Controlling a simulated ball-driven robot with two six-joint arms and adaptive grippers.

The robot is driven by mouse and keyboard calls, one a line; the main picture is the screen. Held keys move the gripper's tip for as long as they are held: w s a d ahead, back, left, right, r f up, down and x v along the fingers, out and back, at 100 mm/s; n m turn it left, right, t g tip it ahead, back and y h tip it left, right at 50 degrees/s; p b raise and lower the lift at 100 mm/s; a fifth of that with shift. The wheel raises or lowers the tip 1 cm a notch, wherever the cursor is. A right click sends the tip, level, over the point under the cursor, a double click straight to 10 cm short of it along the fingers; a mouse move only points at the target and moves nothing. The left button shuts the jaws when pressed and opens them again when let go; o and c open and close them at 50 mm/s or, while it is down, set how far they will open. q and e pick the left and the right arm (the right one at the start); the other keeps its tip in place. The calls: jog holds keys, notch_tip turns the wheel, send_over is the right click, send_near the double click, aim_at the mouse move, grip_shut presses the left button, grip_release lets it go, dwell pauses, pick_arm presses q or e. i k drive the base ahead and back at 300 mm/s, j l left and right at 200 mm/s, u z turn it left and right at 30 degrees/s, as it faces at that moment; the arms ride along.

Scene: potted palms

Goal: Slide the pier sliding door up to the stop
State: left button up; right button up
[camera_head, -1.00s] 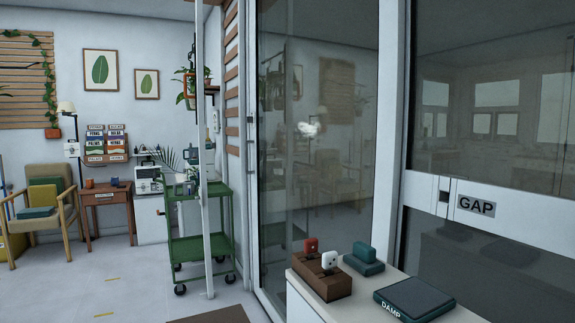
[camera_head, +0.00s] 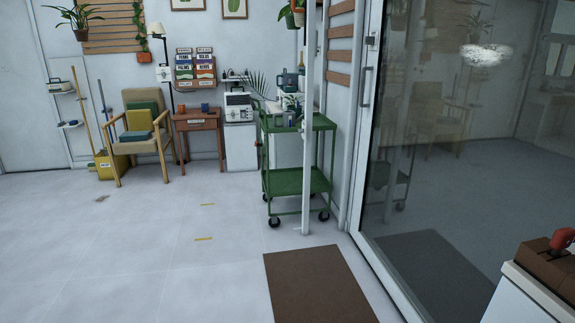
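A tall glass sliding door (camera_head: 440,190) with a pale frame stands on the right in the head view. An upright bar handle (camera_head: 366,87) is on its left frame edge. The glass shows reflections of the room, including a chair. I cannot tell for certain how far open the door is or where its stop lies. Neither of my grippers is in view.
A brown mat (camera_head: 318,285) lies left of the glass. A white post (camera_head: 308,150) stands before a green wheeled cart (camera_head: 295,180). A white cabinet (camera_head: 525,300) is at lower right. A chair (camera_head: 142,130) and wooden table (camera_head: 198,122) stand farther back. Left floor is mostly clear.

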aim_at(373, 71)
jog(key=i+j, duration=0.15)
jog(key=i, duration=0.35)
jog(key=i+j, duration=0.15)
jog(key=i, duration=0.35)
jog(key=i+j, duration=0.2)
jog(key=i, duration=0.25)
jog(key=i+j, duration=0.15)
jog(key=i, duration=0.35)
